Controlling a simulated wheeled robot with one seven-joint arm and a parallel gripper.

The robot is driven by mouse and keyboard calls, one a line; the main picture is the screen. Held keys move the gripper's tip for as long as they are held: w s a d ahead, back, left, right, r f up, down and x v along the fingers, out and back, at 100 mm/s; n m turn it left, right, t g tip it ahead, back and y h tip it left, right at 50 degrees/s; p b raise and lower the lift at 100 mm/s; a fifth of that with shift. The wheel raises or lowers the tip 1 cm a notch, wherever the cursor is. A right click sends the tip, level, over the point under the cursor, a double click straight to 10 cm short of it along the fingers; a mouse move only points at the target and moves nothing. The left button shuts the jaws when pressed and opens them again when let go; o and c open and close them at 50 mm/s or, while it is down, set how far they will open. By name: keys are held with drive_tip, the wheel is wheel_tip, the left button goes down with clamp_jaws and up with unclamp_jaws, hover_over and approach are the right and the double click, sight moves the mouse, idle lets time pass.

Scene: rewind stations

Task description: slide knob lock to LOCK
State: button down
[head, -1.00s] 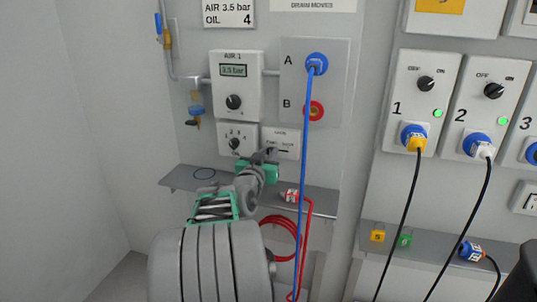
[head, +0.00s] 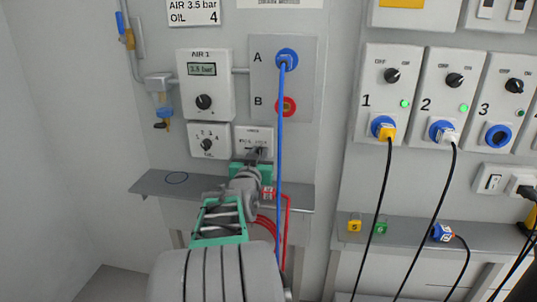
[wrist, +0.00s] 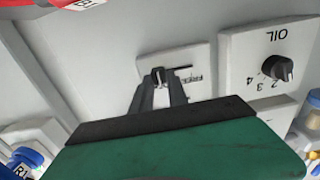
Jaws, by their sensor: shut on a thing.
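The lock is a small white plate (head: 243,132) on the wall below AIR 1, right of the OIL dial. In the wrist view the plate (wrist: 199,58) appears upside down, with a dark slot running right from its small slide knob (wrist: 159,72). My gripper (head: 258,152) is at the plate, its fingers covering part of it. In the wrist view my gripper (wrist: 160,84) is shut on the slide knob, one dark finger each side. The knob sits at the slot's left end there.
The OIL dial box (head: 207,140) is just left of the plate. A blue hose (head: 280,170) hangs close to the right of my gripper. A grey shelf (head: 150,184) lies below, with a red-and-white connector (head: 268,193) near my arm. Numbered sockets stand farther right.

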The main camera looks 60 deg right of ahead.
drive_tip(key=shift+s, duration=0.15)
drive_tip(key=c, duration=1.3)
unclamp_jaws()
drive_tip(key=shift+s, duration=0.1)
drive_tip(key=p+v, duration=0.1)
drive_tip(key=v, duration=0.6)
drive_tip(key=shift+s+a, duration=0.1)
drive_tip(key=shift+a, duration=0.25)
